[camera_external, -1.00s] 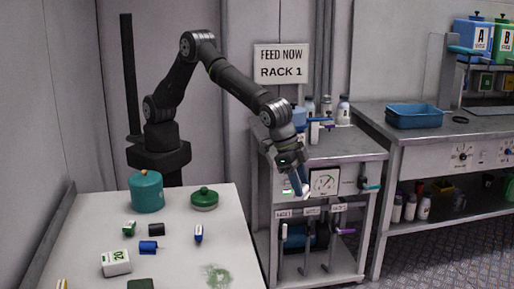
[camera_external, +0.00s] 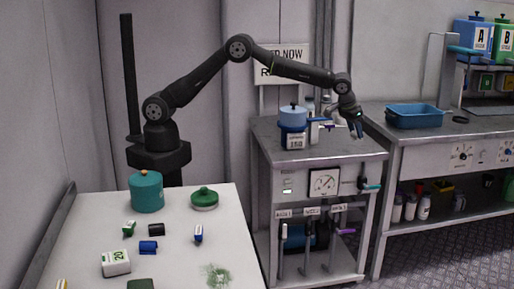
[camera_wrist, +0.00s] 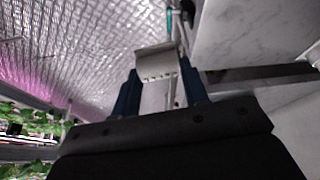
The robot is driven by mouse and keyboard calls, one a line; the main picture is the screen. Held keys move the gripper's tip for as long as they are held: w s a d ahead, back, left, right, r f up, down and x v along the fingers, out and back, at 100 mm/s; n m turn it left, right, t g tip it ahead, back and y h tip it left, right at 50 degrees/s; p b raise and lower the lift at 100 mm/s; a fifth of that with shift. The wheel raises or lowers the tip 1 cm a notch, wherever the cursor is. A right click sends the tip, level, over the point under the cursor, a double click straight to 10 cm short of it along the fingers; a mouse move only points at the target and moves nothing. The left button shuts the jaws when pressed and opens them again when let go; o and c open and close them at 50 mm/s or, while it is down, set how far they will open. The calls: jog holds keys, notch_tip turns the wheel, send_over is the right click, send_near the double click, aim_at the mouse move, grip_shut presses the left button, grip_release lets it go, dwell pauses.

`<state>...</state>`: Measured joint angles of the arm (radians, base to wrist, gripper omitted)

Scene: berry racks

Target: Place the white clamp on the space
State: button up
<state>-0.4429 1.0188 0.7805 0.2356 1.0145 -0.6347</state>
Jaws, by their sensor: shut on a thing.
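My gripper (camera_external: 356,127) is over the right edge of the metal cart top (camera_external: 345,148) in the external view, pointing down. In the wrist view its two blue fingers (camera_wrist: 160,78) are shut on a pale, whitish clamp (camera_wrist: 157,62) with a flat, ridged face. The clamp is held at the fingertips, apart from any surface as far as I can see. In the external view the clamp is too small to make out clearly. I cannot tell which spot is the space.
A blue pot (camera_external: 292,137) and white bottles stand on the cart. A blue tray (camera_external: 414,116) sits on the right bench. The white table (camera_external: 188,260) holds several small items.

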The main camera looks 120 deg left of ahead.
jog(key=s+a+f, duration=0.2)
jog(key=s+a, duration=0.1)
jog(key=a, duration=0.4)
jog(key=s+a+f+n, duration=0.1)
jog(key=s+a+f, duration=0.1)
jog(key=a, duration=0.6)
jog(key=s+a+f+n, duration=0.1)
jog(key=s+a+f, duration=0.2)
jog(key=a, duration=0.4)
jog(key=shift+s+a+f+g+y, duration=0.1)
jog(key=shift+s+a+g+y, duration=0.2)
jog(key=shift+s, duration=0.25)
jog(key=shift+f, duration=2.05)
jog(key=shift+f, duration=0.15)
jog(key=o, duration=0.9)
jog(key=v, duration=1.2)
